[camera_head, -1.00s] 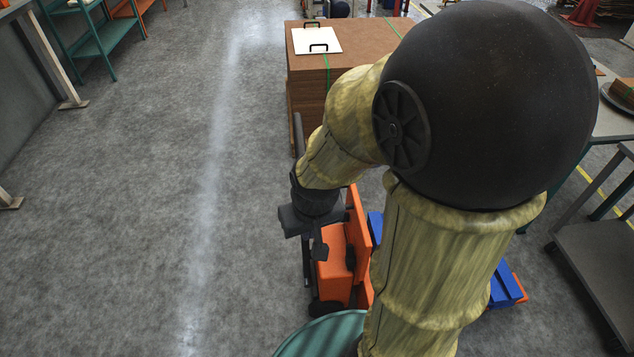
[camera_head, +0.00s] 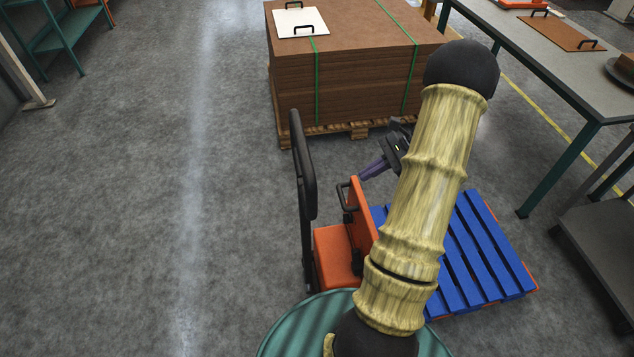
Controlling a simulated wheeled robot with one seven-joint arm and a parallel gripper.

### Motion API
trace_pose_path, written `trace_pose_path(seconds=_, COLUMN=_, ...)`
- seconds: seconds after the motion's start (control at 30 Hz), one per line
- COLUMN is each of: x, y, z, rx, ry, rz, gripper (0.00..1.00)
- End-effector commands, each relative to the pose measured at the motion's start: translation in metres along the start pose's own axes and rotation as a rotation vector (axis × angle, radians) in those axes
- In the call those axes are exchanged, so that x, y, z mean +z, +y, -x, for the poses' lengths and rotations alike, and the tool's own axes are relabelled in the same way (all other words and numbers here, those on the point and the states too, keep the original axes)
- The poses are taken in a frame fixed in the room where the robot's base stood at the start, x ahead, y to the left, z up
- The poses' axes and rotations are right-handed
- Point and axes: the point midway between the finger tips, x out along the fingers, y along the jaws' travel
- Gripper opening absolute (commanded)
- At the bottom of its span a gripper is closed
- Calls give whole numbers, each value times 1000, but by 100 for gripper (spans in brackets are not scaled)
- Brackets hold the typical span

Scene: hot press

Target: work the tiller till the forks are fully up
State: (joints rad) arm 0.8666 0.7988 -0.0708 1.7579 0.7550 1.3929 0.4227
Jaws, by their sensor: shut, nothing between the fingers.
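The orange pallet truck (camera_head: 336,262) stands low in front of me. Its black tiller (camera_head: 304,165) stands up at its left side. A blue slatted pallet (camera_head: 482,250) lies to the right of the truck body. The forks are mostly hidden under it; only a bit of orange shows at the pallet's right edge, and their height is hard to tell. My gripper (camera_head: 362,174) is shut and empty, pointing left. It appears above the truck's upright orange plate, to the right of the tiller and apart from it. My arm hides part of the pallet and truck.
A strapped brown board stack (camera_head: 345,85) on a wooden pallet stands behind the truck, with a white handled plate (camera_head: 301,22) on top. A grey table (camera_head: 540,55) and a dark cart (camera_head: 600,240) are at right. The floor at left is clear.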

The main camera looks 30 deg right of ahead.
Motion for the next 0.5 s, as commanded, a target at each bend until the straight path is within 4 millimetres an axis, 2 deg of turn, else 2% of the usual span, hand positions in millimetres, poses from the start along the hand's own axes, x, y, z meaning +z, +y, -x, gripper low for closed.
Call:
trace_pose_path(seconds=0.13, x=-6, y=-2, z=6, rx=-24, ry=-31, rz=-26, gripper=0)
trace_pose_path(seconds=0.5, x=-5, y=-1, z=0, rx=-19, ry=-28, rz=-23, gripper=0)
